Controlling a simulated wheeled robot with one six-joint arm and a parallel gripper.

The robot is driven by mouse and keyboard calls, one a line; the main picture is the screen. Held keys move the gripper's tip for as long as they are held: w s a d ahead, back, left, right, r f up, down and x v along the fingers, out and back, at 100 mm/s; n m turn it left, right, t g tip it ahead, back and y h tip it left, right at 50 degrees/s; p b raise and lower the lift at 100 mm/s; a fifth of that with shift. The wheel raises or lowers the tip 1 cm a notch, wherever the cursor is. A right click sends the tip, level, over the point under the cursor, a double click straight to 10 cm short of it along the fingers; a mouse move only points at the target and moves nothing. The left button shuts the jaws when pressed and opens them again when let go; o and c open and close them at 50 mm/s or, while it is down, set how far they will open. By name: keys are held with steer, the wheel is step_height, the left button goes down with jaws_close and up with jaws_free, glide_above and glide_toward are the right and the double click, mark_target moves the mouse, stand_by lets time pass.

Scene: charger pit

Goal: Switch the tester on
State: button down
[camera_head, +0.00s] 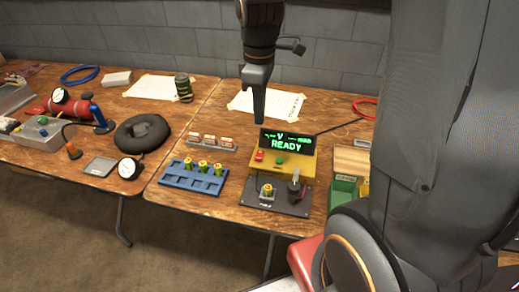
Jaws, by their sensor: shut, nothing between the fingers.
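The tester (284,168) is a yellow box on a dark base plate, near the front of the right-hand table. Its display (286,143) is lit green and reads "READY" under a line with a "V". A red switch (259,156) and a green button (281,161) are on its front panel. A battery (266,190) stands in a holder on the base plate, left of a black probe or clamp (297,186). My gripper (259,121) is shut and empty, pointing down above and behind the display. It looks apart from the tester.
A blue tray (190,180) with several batteries stands left of the tester, with a labelled rack (211,142) behind it. Green bins (343,189) stand to the right. A can (184,87) and paper (267,103) lie farther back. My arm hides the right side.

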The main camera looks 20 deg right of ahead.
mark_target(261, 154)
step_height(261, 154, down, 14)
steer(key=shift+r+p, duration=0.25)
steer(key=shift+p, duration=0.6)
steer(key=shift+s+f, duration=0.15)
steer(key=shift+f, duration=0.1)
steer(key=shift+w+d+r, duration=0.2)
steer(key=shift+w+d, duration=0.25)
steer(key=shift+w, duration=0.25)
steer(key=shift+r+p, duration=0.1)
steer(key=shift+p, duration=0.2)
steer(key=shift+r+p, duration=0.4)
step_height(261, 154, up, 13)
steer(key=shift+p, duration=0.35)
